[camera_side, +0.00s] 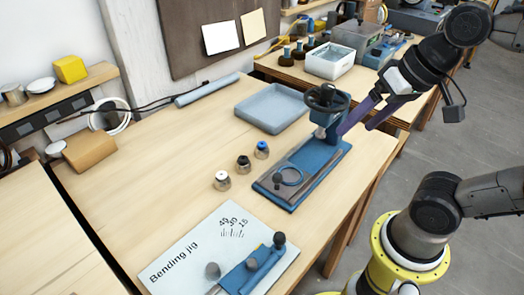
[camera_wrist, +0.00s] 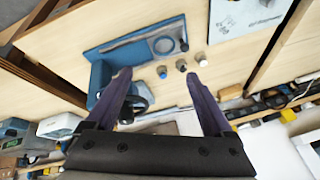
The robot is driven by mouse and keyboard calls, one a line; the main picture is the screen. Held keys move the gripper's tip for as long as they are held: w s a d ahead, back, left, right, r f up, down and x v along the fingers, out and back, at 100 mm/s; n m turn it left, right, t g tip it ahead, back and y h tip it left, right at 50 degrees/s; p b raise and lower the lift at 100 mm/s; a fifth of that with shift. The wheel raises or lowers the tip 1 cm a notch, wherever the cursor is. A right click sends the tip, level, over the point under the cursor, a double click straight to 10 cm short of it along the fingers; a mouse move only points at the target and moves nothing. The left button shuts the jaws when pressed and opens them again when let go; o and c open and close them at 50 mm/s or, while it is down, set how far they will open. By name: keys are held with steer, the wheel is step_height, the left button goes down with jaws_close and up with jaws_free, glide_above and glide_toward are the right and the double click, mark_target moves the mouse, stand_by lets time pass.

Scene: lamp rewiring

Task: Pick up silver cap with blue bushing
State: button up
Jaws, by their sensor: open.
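The silver cap with the blue bushing (camera_side: 261,151) stands upright on the wooden table, just left of the blue press. It also shows in the wrist view (camera_wrist: 162,73), where it appears between my fingertips. My gripper (camera_side: 355,129) is open and empty, its purple fingers spread. In the side view it is to the right of the press handwheel, well apart from the cap. It also shows in the wrist view (camera_wrist: 157,74).
A cap with a black bushing (camera_side: 243,165) and one with a white bushing (camera_side: 221,182) stand beside it in a row. The blue press (camera_side: 325,155) with its dark handwheel stands between my gripper and the caps. A grey-blue tray (camera_side: 272,105) and bending jig (camera_side: 200,255) lie on the table.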

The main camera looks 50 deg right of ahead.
steer(key=w+r+m+g, duration=0.2)
steer(key=w+r+m, duration=0.1)
steer(key=w+m, duration=0.25)
steer(key=m+g+y, duration=0.2)
steer(key=m+y, duration=0.1)
steer(key=m, duration=0.4)
glide_above(265, 142)
steer(key=s+d, duration=0.2)
step_height(265, 142, down, 6)
steer(key=w+d+f+g, duration=0.1)
steer(key=w+d+f, duration=0.15)
steer(key=f, duration=0.35)
steer(key=shift+m+y, duration=0.3)
steer(key=shift+m, duration=0.15)
steer(key=x, duration=0.5)
steer(key=s+x, duration=0.1)
steer(key=x, duration=0.1)
steer(key=shift+d+f, duration=0.1)
steer(key=shift+f, duration=0.15)
steer(key=shift+x, duration=2.7)
steer(key=shift+w, duration=0.15)
jaws_close()
